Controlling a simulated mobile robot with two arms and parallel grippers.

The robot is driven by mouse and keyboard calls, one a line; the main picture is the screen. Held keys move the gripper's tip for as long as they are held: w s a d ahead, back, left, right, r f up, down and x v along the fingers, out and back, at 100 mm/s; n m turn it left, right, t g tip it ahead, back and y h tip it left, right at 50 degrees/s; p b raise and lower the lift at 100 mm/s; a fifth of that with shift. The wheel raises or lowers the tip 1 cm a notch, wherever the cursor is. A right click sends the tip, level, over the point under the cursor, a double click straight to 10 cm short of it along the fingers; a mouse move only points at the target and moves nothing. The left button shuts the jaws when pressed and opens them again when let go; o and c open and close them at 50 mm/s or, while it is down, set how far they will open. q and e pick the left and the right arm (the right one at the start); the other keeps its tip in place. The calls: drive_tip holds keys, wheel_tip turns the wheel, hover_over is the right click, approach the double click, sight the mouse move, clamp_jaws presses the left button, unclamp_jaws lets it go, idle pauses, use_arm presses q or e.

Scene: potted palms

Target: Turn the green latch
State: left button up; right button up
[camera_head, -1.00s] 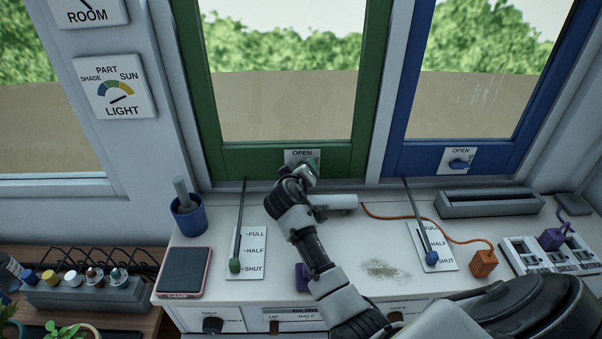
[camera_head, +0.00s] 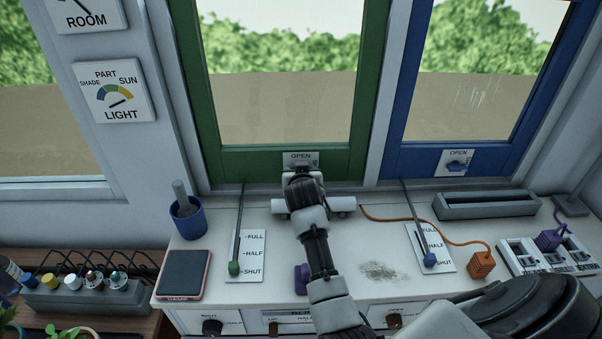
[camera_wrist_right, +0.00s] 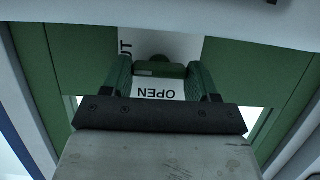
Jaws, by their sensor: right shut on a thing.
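The green latch (camera_wrist_right: 158,69) sits on a white plate (camera_head: 300,157) at the bottom of the green window frame (camera_head: 290,163). The plate reads OPEN; in the right wrist view part of a second word shows at its left side. My right gripper (camera_head: 302,175) is at the latch, its two fingers one on each side of it, shut on it. In the right wrist view the latch lies crosswise between the fingers (camera_wrist_right: 159,78). In the head view my gripper hides the latch. My left gripper is not in view.
A blue window frame with a blue latch (camera_head: 457,166) is to the right.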

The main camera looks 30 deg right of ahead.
idle(0.5)
drive_tip(key=o, duration=0.9)
